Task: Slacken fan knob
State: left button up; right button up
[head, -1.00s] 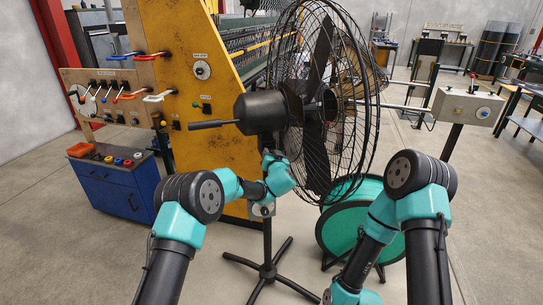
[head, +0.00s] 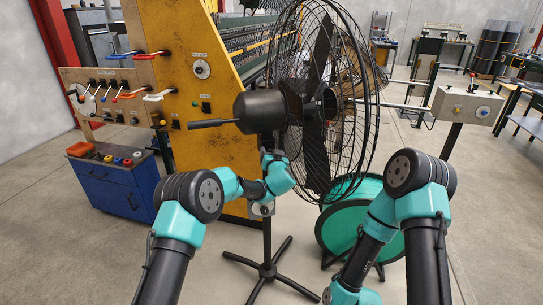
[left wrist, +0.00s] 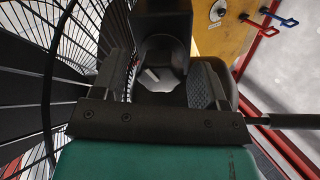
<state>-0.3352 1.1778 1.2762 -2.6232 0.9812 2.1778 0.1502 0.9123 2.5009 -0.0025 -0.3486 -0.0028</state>
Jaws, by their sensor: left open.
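The black pedestal fan (head: 262,110) stands ahead of me, with its wire cage facing right and its motor housing to the left. My left gripper (head: 269,157) is just below the motor housing, at the top of the stand. In the left wrist view the left gripper (left wrist: 160,70) is open, with one dark finger on each side of a small grey knob (left wrist: 152,76) under a black block of the fan. I cannot tell whether the fingers touch the knob. In the head view the knob is hidden behind the gripper. My right gripper is out of view below the picture.
A yellow machine panel (head: 180,75) stands close behind the fan. A blue cabinet (head: 117,186) is at the left, and a green drum (head: 335,233) is behind the stand. A grey control box (head: 466,107) is at the right. A black handle (head: 212,124) sticks out left from the fan.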

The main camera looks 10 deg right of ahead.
pick_arm(q)
jog(key=s+d, duration=0.1)
jog(key=s, duration=1.6)
jog(key=shift+s+d, duration=0.15)
jog(key=shift+d, duration=0.15)
